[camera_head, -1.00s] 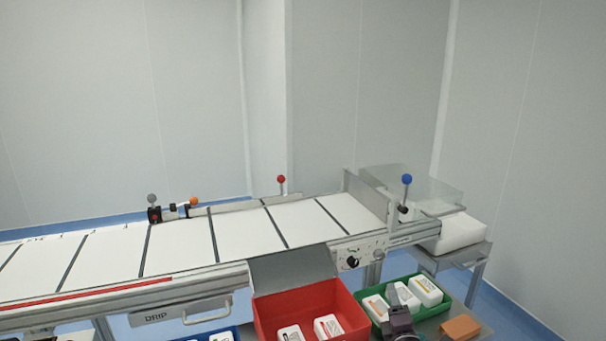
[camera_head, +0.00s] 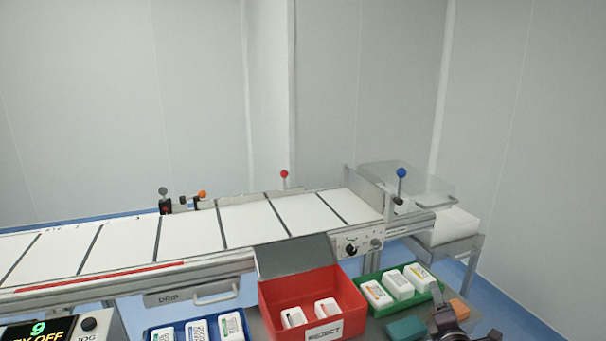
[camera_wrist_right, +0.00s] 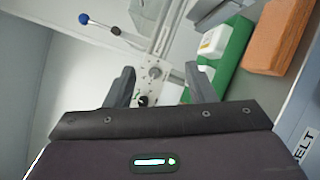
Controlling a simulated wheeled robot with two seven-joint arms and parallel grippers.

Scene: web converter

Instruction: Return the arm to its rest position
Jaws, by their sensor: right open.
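My right gripper (camera_head: 446,312) is at the lower right of the head view, just right of and in front of the green tray (camera_head: 372,311). In the right wrist view its two dark fingers (camera_wrist_right: 160,85) stand apart with nothing between them. The conveyor's control panel shows beyond them. Several white cartridges (camera_head: 399,285) sit in the green tray. My left gripper is not in view.
A red reject bin (camera_head: 268,301) with two white cartridges and a blue tray (camera_head: 243,316) stand left of the green tray. A teal block (camera_head: 406,331) and an orange block (camera_head: 460,308) lie near my gripper. The conveyor (camera_head: 190,236) runs behind.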

